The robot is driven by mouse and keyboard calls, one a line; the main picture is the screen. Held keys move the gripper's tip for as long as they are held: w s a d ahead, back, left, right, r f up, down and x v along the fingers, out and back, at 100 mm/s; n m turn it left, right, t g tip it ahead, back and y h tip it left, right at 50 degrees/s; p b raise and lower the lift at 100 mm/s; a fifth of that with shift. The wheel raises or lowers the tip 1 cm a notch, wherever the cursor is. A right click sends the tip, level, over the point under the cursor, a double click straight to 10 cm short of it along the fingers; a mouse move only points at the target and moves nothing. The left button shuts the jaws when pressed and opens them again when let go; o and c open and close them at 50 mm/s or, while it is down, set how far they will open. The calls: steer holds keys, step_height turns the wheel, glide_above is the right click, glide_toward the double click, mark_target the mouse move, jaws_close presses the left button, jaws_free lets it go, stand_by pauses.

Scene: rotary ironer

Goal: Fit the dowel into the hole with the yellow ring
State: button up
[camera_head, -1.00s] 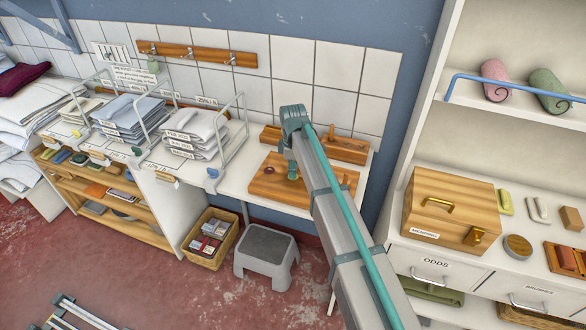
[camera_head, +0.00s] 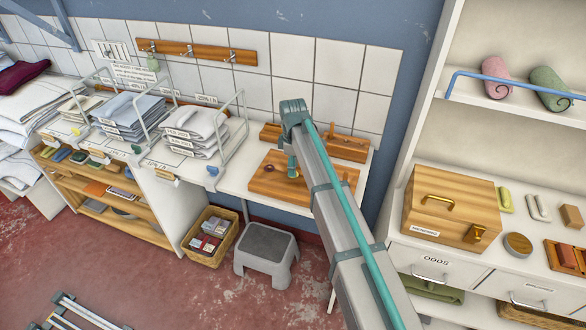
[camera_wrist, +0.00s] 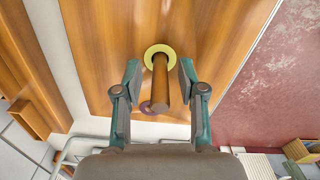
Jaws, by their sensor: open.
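The wooden dowel (camera_wrist: 160,84) shows in the wrist view between my two fingers. Its far end lies within the yellow ring (camera_wrist: 160,49) on the wooden board (camera_wrist: 104,55), and it stands up from the board towards the camera. How deep it sits in the hole cannot be told. My gripper (camera_wrist: 159,75) is open, with a gap on each side of the dowel. A dark red ring (camera_wrist: 146,107) lies beside it, partly behind the dowel. In the head view my gripper (camera_head: 292,166) is over the board (camera_head: 268,185), and my arm covers part of the board.
A wooden block rack (camera_head: 347,147) stands behind the board, against the tiled wall. Wire racks with folded linen (camera_head: 195,130) are to the left on the counter. A grey step stool (camera_head: 266,246) and a basket (camera_head: 211,232) stand on the floor below.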

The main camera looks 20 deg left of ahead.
step_height(320, 180, up, 11)
steer(key=b, duration=0.2)
steer(key=shift+r+b, duration=0.1)
steer(key=shift+b, duration=0.25)
